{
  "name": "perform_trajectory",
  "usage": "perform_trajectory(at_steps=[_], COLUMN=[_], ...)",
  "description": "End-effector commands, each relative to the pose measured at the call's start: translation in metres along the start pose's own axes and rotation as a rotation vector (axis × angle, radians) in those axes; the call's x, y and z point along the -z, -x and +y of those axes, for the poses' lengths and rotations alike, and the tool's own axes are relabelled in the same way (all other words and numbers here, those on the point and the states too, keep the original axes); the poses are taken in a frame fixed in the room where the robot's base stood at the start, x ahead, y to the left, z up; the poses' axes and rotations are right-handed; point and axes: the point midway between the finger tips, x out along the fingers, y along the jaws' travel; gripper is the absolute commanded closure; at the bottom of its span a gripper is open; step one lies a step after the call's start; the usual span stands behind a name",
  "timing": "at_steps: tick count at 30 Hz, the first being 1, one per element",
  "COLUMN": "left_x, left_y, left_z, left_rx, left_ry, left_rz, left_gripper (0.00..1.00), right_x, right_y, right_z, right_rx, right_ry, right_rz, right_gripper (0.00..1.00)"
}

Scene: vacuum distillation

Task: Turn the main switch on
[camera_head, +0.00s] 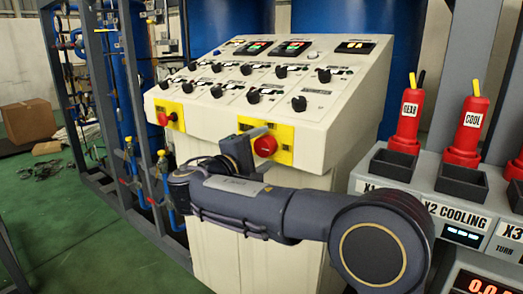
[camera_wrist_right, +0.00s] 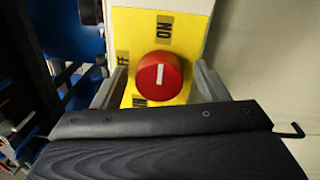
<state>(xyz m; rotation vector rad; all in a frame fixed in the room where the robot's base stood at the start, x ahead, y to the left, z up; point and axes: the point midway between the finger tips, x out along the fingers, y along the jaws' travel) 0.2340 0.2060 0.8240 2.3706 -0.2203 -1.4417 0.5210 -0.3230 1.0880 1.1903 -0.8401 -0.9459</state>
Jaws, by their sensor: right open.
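A red rotary switch (camera_head: 265,146) sits on a yellow plate (camera_head: 285,153) on the front of the cream control console. In the right wrist view the red knob (camera_wrist_right: 160,76) has a short white mark that is nearly upright in the picture. An "ON" label is above it, an "OFF" label is at its left, and another label below is partly hidden. My right gripper (camera_head: 257,143) is at this switch. Its two fingers (camera_wrist_right: 160,85) are open, one on each side of the knob, with gaps visible. My left gripper is not in view.
A second red knob (camera_head: 168,119) on a yellow plate is farther left on the console (camera_head: 215,235). Several black knobs line the sloped panel. Red bottles (camera_head: 465,130) stand in black holders at the right. Blue pipes and dark posts are at the left.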

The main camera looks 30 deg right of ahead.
Motion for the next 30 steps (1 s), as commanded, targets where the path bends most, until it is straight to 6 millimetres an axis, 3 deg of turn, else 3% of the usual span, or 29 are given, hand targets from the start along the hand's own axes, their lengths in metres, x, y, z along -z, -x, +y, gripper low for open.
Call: perform_trajectory(at_steps=[5,18,30], left_x=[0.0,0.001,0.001], left_y=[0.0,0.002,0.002], left_z=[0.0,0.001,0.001], left_rx=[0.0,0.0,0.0], left_ry=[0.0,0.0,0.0], left_rz=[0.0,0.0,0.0], left_gripper=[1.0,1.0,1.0], right_x=[0.0,0.001,0.0], right_y=[0.008,0.073,0.078], right_z=[0.0,0.0,0.0], right_rx=[0.0,0.0,0.0], right_ry=[0.0,0.0,0.0], right_rz=[0.001,0.002,0.0], right_gripper=[0.33,0.33,0.33])
